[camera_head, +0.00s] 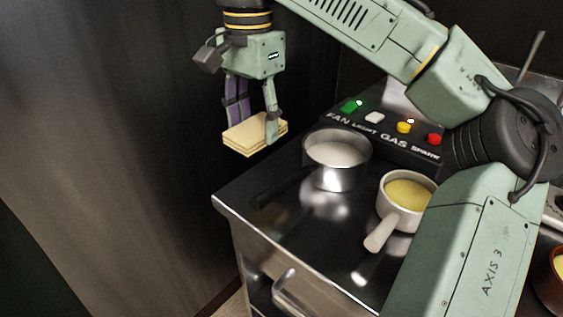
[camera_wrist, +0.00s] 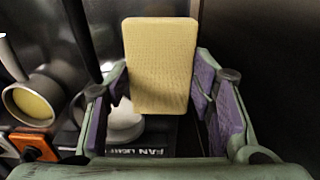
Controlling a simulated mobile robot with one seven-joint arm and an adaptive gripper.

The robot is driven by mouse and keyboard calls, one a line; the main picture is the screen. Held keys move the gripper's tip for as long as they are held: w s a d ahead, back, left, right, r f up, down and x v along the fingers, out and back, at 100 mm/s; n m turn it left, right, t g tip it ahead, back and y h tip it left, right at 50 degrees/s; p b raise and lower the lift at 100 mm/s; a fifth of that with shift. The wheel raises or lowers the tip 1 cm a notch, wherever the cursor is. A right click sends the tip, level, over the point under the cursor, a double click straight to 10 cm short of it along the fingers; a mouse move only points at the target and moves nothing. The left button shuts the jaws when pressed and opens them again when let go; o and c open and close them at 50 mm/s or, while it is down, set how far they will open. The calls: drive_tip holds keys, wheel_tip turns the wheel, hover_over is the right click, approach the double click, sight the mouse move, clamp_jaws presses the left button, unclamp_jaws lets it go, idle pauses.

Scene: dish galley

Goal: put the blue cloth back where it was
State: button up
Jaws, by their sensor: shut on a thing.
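No blue cloth shows in either view. My gripper (camera_head: 254,118) is shut on a pale yellow, layered flat block (camera_head: 245,139), which looks like a folded cloth or a sponge. It holds the block in the air, to the left of the stove top and beyond its left edge. In the wrist view the yellow block (camera_wrist: 160,60) sits between the two purple-lined fingers and sticks out past them. Part of the block is hidden by the near finger in the head view.
A steel pot (camera_head: 345,179) with pale contents stands on the dark counter (camera_head: 290,225). A pale pan (camera_head: 401,218) with yellow contents is beside it. A control panel (camera_head: 385,138) with coloured buttons stands behind. A dark wall (camera_head: 120,130) fills the left side.

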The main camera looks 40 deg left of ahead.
sight(260, 181)
drive_tip(key=shift+w+f, duration=0.1)
drive_tip(key=shift+w, duration=0.05)
wheel_tip(260, 181, down, 10)
drive_tip(key=shift+r, duration=0.2)
drive_tip(key=shift+f, duration=0.15)
drive_tip(key=o, duration=1)
wheel_tip(260, 181, up, 12)
drive_tip(key=shift+r, duration=0.2)
